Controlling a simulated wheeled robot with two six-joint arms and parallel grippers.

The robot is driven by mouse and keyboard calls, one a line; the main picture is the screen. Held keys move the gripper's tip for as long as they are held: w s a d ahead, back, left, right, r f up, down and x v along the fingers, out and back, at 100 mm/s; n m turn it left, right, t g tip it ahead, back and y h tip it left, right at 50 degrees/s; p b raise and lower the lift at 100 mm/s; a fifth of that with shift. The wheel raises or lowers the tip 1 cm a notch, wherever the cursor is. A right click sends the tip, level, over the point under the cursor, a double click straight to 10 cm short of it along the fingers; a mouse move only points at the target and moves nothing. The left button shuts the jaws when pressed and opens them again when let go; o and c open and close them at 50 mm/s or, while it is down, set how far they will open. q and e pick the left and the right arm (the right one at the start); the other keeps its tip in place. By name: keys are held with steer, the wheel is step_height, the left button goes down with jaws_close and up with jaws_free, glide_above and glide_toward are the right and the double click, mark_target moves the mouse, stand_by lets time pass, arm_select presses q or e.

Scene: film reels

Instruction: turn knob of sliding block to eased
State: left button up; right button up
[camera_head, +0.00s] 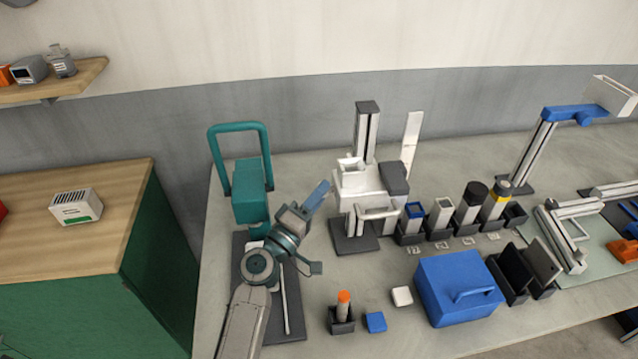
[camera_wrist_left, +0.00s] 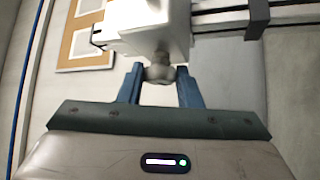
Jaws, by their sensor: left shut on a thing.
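The sliding block (camera_head: 352,181) is white and sits low on an upright grey rail (camera_head: 367,130) on a dark base. It also shows large at the top of the left wrist view (camera_wrist_left: 148,32). Its small greyish round knob (camera_wrist_left: 160,71) sticks out toward my left gripper. My left gripper (camera_head: 325,187) reaches in from the left with its blue fingers pointing at the block's left side. In the left wrist view its fingers (camera_wrist_left: 159,78) are shut on the knob, one on each side. In the head view I cannot make out the knob. My right gripper is out of view.
A teal handled frame (camera_head: 253,190) stands left of the block, close behind my left arm. Several dark holders with cylinders (camera_head: 468,205) stand to the right. A blue box (camera_head: 455,290), a small blue cube (camera_head: 375,322) and an orange-topped peg (camera_head: 344,303) are in front.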

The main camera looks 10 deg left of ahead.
arm_select(q)
steer(key=shift+w+a+r+n+g+y+p, duration=0.1)
steer(key=shift+r+n+g+y+p, duration=0.25)
steer(key=shift+n+g+p, duration=1.1)
steer(key=shift+s+d+r+n+g+y+p, duration=0.1)
steer(key=shift+n+g+y+p, duration=0.4)
steer(key=shift+n+g+p, duration=1)
steer(key=shift+w+a+r+n+g+y+p, duration=0.1)
steer(key=shift+r+n+g+y+p, duration=0.25)
steer(key=shift+n+g+p, duration=1.05)
arm_select(e)
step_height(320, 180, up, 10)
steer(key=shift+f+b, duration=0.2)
steer(key=shift+b, duration=0.2)
arm_select(q)
steer(key=shift+f+n+g, duration=0.1)
steer(key=shift+n+g, duration=0.25)
steer(key=shift+g, duration=0.2)
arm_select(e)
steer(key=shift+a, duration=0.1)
arm_select(q)
steer(key=o, duration=1)
steer(key=shift+c, duration=0.2)
steer(key=b+v, duration=0.3)
steer(key=v, duration=0.7)
steer(key=shift+s+r, duration=0.25)
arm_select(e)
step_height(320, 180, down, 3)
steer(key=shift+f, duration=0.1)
